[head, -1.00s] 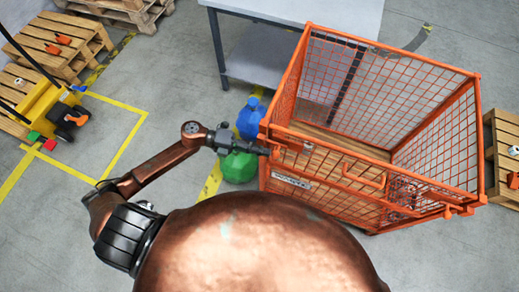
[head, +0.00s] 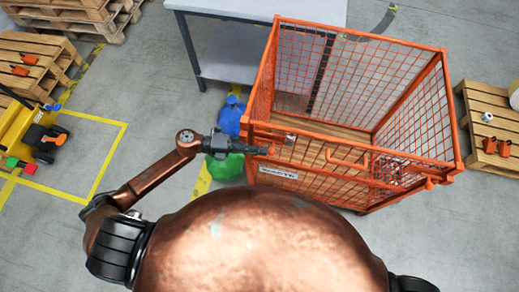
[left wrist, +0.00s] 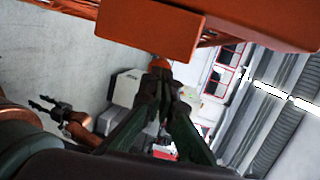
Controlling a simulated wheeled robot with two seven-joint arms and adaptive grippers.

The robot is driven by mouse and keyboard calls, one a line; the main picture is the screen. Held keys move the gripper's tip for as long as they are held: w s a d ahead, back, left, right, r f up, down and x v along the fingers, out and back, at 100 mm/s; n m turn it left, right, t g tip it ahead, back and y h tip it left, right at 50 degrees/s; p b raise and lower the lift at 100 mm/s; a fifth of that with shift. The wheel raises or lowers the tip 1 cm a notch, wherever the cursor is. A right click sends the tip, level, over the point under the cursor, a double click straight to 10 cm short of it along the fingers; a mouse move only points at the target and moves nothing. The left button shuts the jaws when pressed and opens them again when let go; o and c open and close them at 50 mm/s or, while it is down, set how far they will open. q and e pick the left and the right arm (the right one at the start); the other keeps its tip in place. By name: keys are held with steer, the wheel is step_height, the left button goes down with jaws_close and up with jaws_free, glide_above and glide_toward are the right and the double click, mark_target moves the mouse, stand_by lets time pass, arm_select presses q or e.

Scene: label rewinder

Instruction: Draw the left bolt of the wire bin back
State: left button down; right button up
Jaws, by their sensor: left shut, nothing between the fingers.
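The orange wire bin (head: 345,160) stands right of centre in the head view, its front top rail towards me. My left gripper (head: 264,150) reaches in from the left across the bin's front left corner, fingers shut and empty. A small orange piece at its tips (head: 272,149) may be the left bolt. In the left wrist view the shut fingertips (left wrist: 163,72) lie just below an orange knob (left wrist: 160,62), under a flat orange plate (left wrist: 150,28). I cannot tell if they touch. My right gripper (left wrist: 48,104) shows in the left wrist view, its dark fingers apart.
A blue jug (head: 231,114) and a green jug (head: 225,166) stand at the bin's left, close below my left arm. A grey table (head: 262,8) stands behind. Open floor with yellow lines (head: 118,150) is at the left.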

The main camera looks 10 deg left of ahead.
arm_select(q)
steer(key=v, duration=1.3)
steer(key=shift+a, duration=0.4)
steer(key=shift+s, duration=0.1)
